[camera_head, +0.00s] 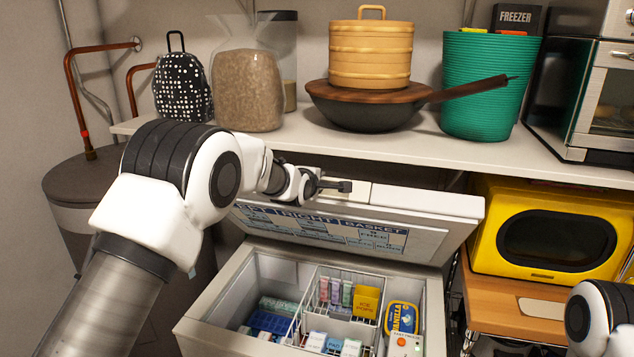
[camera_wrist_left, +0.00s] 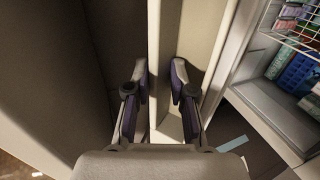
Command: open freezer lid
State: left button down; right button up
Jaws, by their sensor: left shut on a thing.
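The white chest freezer (camera_head: 215,297) stands below the shelf with its inside exposed. Its lid (camera_head: 430,203) is raised and tilted back, with a blue and white label chart on its inner face. My left gripper (camera_head: 337,186) is at the lid's upper edge, shut on it. In the left wrist view the two fingers (camera_wrist_left: 158,92) are on either side of the lid edge (camera_wrist_left: 169,60). The exact finger contact is hard to see. Only a link of my right arm shows at the lower right; its gripper is out of view.
A white shelf (camera_head: 470,150) runs close above the lid, bearing a wok (camera_head: 370,112), a steamer (camera_head: 370,55) and a green basket (camera_head: 487,85). A yellow microwave (camera_head: 555,232) stands right of the freezer. Wire baskets (camera_head: 345,325) with boxes sit inside the freezer.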

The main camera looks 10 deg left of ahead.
pick_arm(q)
jog(key=shift+f, duration=0.1)
jog(key=c, duration=1.2)
grip_release()
jog(key=shift+c, duration=0.2)
jog(key=shift+s, duration=0.15)
jog(key=shift+s, duration=0.25)
jog(key=v, duration=1.1)
jog(key=shift+r, duration=0.3)
